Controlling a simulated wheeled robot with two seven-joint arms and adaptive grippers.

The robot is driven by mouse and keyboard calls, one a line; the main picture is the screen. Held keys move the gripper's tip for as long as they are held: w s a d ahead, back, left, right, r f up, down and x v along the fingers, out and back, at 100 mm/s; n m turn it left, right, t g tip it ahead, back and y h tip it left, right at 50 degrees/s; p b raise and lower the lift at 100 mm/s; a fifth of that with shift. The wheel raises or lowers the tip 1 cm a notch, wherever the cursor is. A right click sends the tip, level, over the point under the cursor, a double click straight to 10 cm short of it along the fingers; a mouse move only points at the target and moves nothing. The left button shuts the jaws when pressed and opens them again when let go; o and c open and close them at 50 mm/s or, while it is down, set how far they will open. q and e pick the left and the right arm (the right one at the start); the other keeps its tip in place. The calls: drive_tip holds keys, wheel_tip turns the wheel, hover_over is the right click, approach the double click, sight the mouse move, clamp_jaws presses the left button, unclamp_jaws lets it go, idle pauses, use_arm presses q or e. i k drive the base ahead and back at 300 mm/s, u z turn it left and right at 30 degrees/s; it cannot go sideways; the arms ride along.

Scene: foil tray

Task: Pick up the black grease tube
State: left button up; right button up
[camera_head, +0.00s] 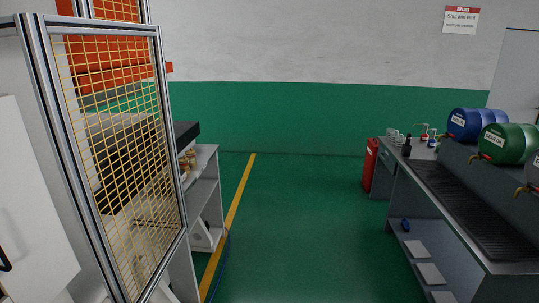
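A small dark upright object (407,148) with a narrow top stands on the left end of the grey workbench (470,222) at the right. It may be the black grease tube, but it is too small to tell. Neither of my grippers is in view, and no arm shows.
Several small clear and red-topped items (424,137) stand behind it. A blue drum (466,124) and a green drum (508,145) lie along the bench. A fenced cell (118,150) fills the left. The green floor (290,220) between is clear.

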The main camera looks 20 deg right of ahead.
sight(409, 136)
drive_tip(key=z, duration=0.9)
drive_tip(key=i, duration=1.8)
drive_tip(key=z, duration=0.5)
